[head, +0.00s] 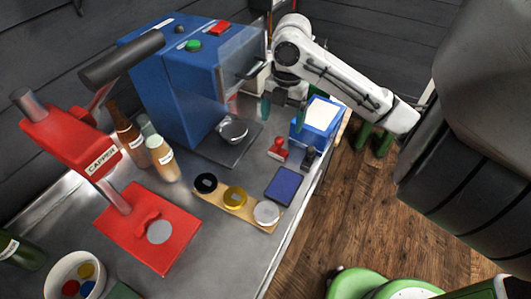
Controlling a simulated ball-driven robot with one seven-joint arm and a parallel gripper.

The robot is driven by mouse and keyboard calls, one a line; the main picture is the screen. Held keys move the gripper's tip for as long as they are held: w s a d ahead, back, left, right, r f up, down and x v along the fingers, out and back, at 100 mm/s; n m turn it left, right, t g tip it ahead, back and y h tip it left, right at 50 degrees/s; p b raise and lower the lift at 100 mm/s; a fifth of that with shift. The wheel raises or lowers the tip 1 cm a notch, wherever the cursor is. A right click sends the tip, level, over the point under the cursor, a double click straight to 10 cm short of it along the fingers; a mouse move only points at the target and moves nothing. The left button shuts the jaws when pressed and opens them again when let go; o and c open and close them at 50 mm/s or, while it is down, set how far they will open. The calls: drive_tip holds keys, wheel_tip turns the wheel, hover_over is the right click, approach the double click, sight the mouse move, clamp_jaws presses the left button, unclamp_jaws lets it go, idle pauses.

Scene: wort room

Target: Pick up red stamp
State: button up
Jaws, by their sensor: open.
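The red stamp (278,149) stands upright on the metal bench, between the blue machine's base plate and a blue box. My gripper (269,108) hangs from the white arm above and behind the stamp, near the machine's clear guard. It is open and apart from the stamp. Its fingertips are small in this view, and I see nothing held between them. A second, dark stamp (309,157) stands just right of the red one. A blue ink pad (285,186) lies in front of both.
The blue machine (180,90) with its clear guard stands at the left of my gripper. A blue box with a white top (318,117) is close on the right. A wooden strip with caps (216,197), a red capper (150,228) and bottles (162,158) occupy the left.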

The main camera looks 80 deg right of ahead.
sight(279, 138)
drive_tip(key=f, duration=0.4)
drive_tip(key=shift+w+a+f, duration=0.1)
drive_tip(key=shift+a+f, duration=0.15)
drive_tip(key=shift+a, duration=0.05)
drive_tip(key=shift+a+f+p, duration=0.2)
drive_tip(key=shift+a+f, duration=0.05)
drive_tip(key=shift+f, duration=1.1)
drive_tip(key=shift+a+f+p, duration=0.2)
drive_tip(key=shift+f, duration=1.1)
drive_tip(key=c, duration=1.1)
drive_tip(key=shift+c, duration=0.2)
drive_tip(key=shift+r, duration=0.2)
